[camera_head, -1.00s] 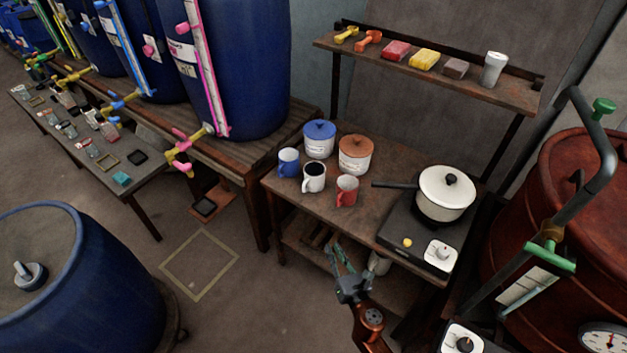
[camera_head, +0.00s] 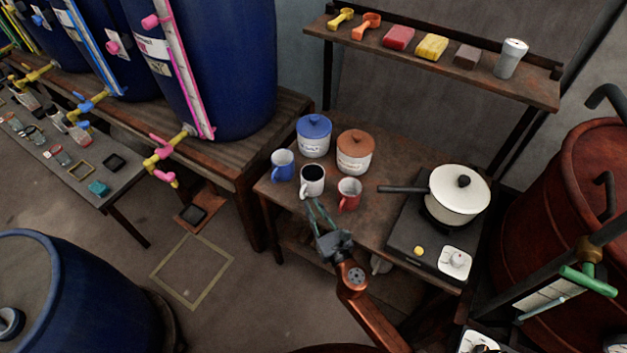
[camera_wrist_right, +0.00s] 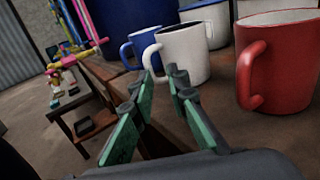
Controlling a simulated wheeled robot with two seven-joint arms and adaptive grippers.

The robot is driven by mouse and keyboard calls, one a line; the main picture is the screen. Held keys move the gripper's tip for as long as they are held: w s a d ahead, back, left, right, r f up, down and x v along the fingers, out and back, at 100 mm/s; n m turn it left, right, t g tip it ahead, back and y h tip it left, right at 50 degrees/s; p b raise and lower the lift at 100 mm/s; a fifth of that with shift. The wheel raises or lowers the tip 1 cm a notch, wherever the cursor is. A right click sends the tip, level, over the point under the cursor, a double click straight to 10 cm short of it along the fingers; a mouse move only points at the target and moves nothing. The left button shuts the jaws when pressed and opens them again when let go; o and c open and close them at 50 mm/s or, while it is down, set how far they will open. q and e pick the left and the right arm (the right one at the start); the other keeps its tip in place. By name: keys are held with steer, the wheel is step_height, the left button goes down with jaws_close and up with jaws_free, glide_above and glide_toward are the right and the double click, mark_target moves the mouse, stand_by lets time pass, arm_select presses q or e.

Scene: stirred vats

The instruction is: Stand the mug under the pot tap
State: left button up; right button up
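Three mugs stand upright on the wooden table: a blue mug (camera_head: 281,172), a white mug (camera_head: 311,188) with a dark inside, and a red mug (camera_head: 348,201). My right gripper (camera_head: 315,204) is at the table's front edge, just in front of the white mug. In the right wrist view its green fingers (camera_wrist_right: 162,82) are apart and empty, pointing at the white mug's handle (camera_wrist_right: 151,62). The red mug (camera_wrist_right: 282,65) is close on the right there. A white lidded pot (camera_head: 457,199) sits on the hot plate. I cannot tell which tap is the pot tap. My left gripper is out of view.
Two lidded crocks, blue-topped (camera_head: 313,138) and brown-topped (camera_head: 354,154), stand behind the mugs. A blue vat with a pink-handled yellow tap (camera_head: 165,157) is at the left. The hot plate (camera_head: 408,243) fills the table's right side. A yellow square outline (camera_head: 171,298) marks clear floor.

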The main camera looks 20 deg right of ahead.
mark_target(302, 195)
steer(key=w, duration=0.2)
steer(key=w+a, duration=0.1)
steer(key=w, duration=0.1)
steer(key=w+a, duration=0.1)
steer(key=w, duration=0.1)
steer(key=shift+r, duration=0.15)
steer(key=shift+s, duration=0.1)
jaws_close()
steer(key=shift+r, duration=0.2)
